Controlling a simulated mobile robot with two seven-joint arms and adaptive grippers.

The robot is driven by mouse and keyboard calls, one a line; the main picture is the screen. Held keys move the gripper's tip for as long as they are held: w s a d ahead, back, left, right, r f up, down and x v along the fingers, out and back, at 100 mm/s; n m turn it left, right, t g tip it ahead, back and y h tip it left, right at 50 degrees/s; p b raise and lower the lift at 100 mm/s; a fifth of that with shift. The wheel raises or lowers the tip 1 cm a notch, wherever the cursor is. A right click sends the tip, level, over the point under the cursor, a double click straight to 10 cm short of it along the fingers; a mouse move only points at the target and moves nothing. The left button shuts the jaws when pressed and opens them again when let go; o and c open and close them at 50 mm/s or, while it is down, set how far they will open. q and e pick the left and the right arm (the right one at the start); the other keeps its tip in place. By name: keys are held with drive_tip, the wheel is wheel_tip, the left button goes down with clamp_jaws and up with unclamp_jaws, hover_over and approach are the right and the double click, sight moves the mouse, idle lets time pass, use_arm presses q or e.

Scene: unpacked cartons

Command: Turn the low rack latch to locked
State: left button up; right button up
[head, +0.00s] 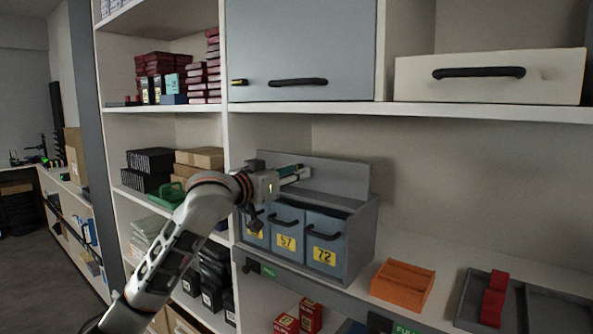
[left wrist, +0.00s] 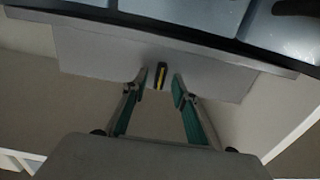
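The low rack (head: 366,238) is a grey unit with blue-grey numbered drawers and a raised back panel (head: 340,172). My left gripper (head: 299,173) is in front of the back panel, above the drawers. Its teal-lined fingers also show in the left wrist view (left wrist: 164,84), apart, one on each side of the latch. I cannot tell whether they touch it. The latch is not clearly visible in the head view. My right gripper is not in view.
An orange tray (head: 402,286) and a grey tray with red blocks (head: 493,299) stand right of the rack. A shelf board (head: 460,111) runs above, with a grey door (head: 300,45) over it. Boxes fill the left shelves.

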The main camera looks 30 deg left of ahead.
use_arm(q)
drive_tip(key=shift+w, duration=0.45)
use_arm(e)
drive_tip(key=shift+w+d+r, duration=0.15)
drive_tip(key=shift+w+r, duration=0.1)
use_arm(q)
drive_tip(key=shift+w, duration=0.1)
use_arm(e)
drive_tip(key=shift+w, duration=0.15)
use_arm(q)
clamp_jaws()
